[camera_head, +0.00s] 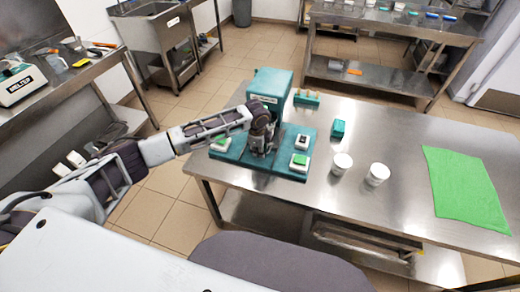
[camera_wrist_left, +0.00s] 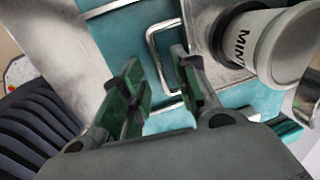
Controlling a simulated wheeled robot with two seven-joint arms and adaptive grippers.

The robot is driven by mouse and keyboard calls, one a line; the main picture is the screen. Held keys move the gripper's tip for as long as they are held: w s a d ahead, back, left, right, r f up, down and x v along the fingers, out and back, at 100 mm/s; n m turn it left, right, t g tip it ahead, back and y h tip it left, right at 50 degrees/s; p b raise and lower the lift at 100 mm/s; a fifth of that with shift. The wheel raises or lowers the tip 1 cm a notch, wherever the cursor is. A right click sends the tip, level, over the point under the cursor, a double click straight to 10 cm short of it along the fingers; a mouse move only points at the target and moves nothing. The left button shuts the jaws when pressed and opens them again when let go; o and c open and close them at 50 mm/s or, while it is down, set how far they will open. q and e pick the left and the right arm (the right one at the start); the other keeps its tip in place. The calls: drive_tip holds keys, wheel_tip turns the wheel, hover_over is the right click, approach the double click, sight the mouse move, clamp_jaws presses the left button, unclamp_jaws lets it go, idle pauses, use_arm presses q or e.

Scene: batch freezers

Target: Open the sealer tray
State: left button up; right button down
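The teal sealer (camera_head: 270,86) stands at the left end of the steel table, with its base and button boxes partly hidden by my left arm. My left gripper (camera_head: 262,150) is over the front of its base. In the left wrist view the left gripper (camera_wrist_left: 156,64) is open, with its green-padded fingers apart. A bent metal handle (camera_wrist_left: 153,46) of the sealer tray lies at the fingertips, partly between them; I cannot tell whether they touch it. A white cup marked "MINT" (camera_wrist_left: 262,45) sits beside it in the metal tray part (camera_wrist_left: 205,20). My right gripper is not in view.
A green cloth (camera_head: 464,188) lies farther right on the steel table (camera_head: 400,130). A scale (camera_head: 20,83) is on the left counter.

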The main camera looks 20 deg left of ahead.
use_arm(q)
drive_tip(key=shift+f, duration=0.15)
drive_tip(key=shift+c, duration=0.5)
clamp_jaws()
